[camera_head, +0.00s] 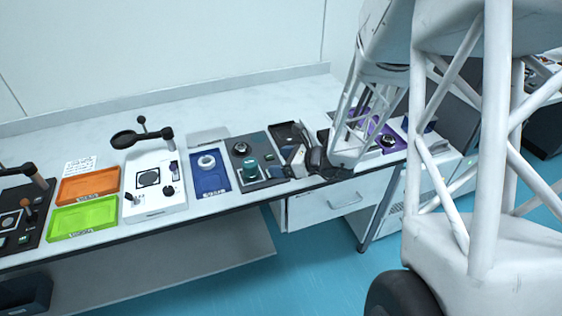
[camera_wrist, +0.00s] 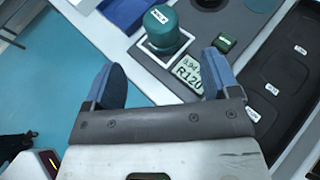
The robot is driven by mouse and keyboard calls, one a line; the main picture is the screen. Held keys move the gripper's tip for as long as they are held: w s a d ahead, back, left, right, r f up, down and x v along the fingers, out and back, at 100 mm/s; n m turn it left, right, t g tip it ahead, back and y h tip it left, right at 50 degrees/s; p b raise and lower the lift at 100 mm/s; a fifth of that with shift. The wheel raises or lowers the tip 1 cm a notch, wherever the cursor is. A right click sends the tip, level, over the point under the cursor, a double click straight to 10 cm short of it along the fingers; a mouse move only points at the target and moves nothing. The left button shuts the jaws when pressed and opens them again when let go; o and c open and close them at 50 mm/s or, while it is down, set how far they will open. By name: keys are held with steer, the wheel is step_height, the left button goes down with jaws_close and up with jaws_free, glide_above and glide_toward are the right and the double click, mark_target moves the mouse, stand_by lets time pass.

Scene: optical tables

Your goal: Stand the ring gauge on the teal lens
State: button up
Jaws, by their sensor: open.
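The teal lens (camera_head: 250,168) is a short teal cylinder on a dark grey panel, inside a white square outline. My gripper (camera_head: 305,163) is over the right part of the bench front. In the wrist view its fingers (camera_wrist: 164,76) are open and empty, with the teal lens beyond them.
A black tray (camera_wrist: 285,75) lies right of the panel. A small green block (camera_wrist: 226,43) and an R120 label (camera_wrist: 188,73) are near the lens. A white instrument (camera_head: 155,182) and green (camera_head: 84,216) and orange (camera_head: 89,186) trays stand farther left. The bench back is clear.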

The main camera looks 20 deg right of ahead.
steer(key=s+a+r+n+g+h, duration=0.2)
steer(key=s+a+r+n+g, duration=0.6)
steer(key=s+r+n, duration=0.5)
steer(key=s+d+r+n+h, duration=0.1)
steer(key=s+r+n+h, duration=0.3)
steer(key=s+n, duration=0.2)
steer(key=s+d+r+n+t+h, duration=0.1)
steer(key=s+r+n+h, duration=0.3)
steer(key=s+n, duration=0.3)
steer(key=shift+s+d+r, duration=0.35)
steer(key=shift+s+r, duration=0.1)
steer(key=shift+r, duration=0.15)
